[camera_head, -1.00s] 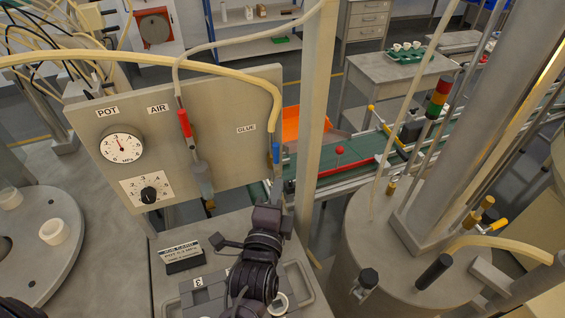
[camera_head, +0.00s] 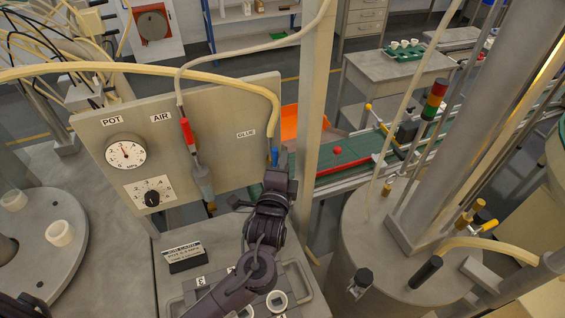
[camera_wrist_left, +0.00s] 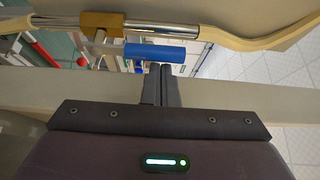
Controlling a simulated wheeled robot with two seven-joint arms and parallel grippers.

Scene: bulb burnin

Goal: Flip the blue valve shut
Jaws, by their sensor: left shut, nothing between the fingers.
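The blue valve handle (camera_head: 275,156) is on the line under the GLUE label, at the right edge of the grey panel (camera_head: 225,165). In the left wrist view the blue handle (camera_wrist_left: 155,53) lies along the metal pipe, offset from it, with a brass body (camera_wrist_left: 102,24) at its left end. My left gripper (camera_head: 277,170) is shut and empty, with its fingertips just below the handle in the head view. In the left wrist view the fingertips (camera_wrist_left: 160,70) are very close to the handle's middle; I cannot tell if they touch. My right gripper is not in view.
A red valve handle (camera_head: 187,133) hangs under the AIR label, left of the blue one. A beige post (camera_head: 313,120) stands close to the right of the gripper. A pale hose (camera_head: 130,69) arches over the panel. A large grey tank (camera_head: 400,265) stands at the right.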

